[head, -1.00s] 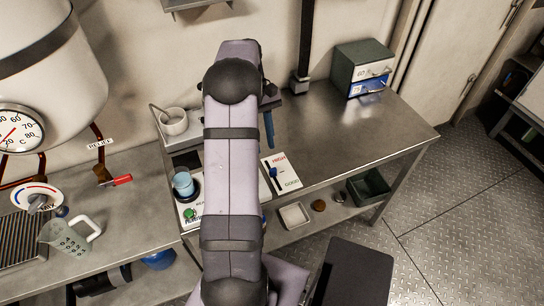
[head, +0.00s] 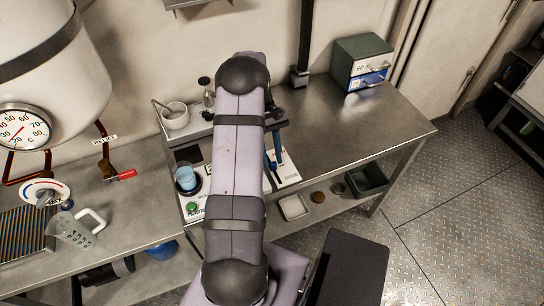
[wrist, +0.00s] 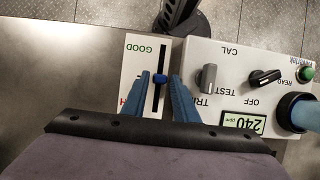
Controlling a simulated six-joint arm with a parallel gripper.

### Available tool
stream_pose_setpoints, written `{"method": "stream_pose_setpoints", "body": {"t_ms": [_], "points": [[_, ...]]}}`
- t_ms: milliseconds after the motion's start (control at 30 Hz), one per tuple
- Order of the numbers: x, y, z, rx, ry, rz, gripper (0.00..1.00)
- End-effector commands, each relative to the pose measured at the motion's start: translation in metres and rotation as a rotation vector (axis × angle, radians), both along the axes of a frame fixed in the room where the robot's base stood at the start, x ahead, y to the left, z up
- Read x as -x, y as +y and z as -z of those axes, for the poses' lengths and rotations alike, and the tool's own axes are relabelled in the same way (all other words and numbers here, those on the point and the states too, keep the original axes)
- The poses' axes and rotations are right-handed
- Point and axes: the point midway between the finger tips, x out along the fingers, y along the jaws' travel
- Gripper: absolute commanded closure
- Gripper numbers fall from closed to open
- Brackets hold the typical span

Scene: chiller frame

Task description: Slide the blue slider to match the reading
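The blue slider (wrist: 160,78) sits in the slot of a white card (wrist: 134,66) with green "GOOD" at one end and a red word, mostly hidden, at the other. My gripper (wrist: 160,75) has its two blue fingers either side of the slider, with gaps showing, so it looks open. In the head view my gripper (head: 272,158) is over the card (head: 291,168), and my arm hides part of it. The meter (wrist: 222,55) beside the card has a small display (wrist: 243,121), upside down in the wrist view, that appears to read 240 ppm.
The meter carries a black knob (wrist: 265,77), a grey switch (wrist: 208,78) and a green button (wrist: 306,74). A blue cup (head: 185,178) stands on it. A pot (head: 174,115) and a drawer box (head: 361,63) stand on the steel bench (head: 350,125). Its right part is clear.

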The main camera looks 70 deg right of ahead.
Motion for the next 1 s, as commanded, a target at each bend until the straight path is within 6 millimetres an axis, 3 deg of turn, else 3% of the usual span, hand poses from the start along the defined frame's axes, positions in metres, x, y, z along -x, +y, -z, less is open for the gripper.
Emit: {"method": "stream_pose_setpoints", "body": {"t_ms": [433, 533, 567, 767, 1000], "points": [[0.003, 0.003, 0.010, 0.001, 0.000, -0.001, 0.73], [0.003, 0.003, 0.010, 0.001, 0.000, -0.001, 0.97], [0.003, 0.003, 0.009, 0.000, -0.001, -0.001, 1.00], [0.004, 0.004, 0.009, 0.000, 0.000, -0.001, 1.00], [0.023, 0.023, 0.007, -0.001, 0.001, 0.000, 1.00]]}}
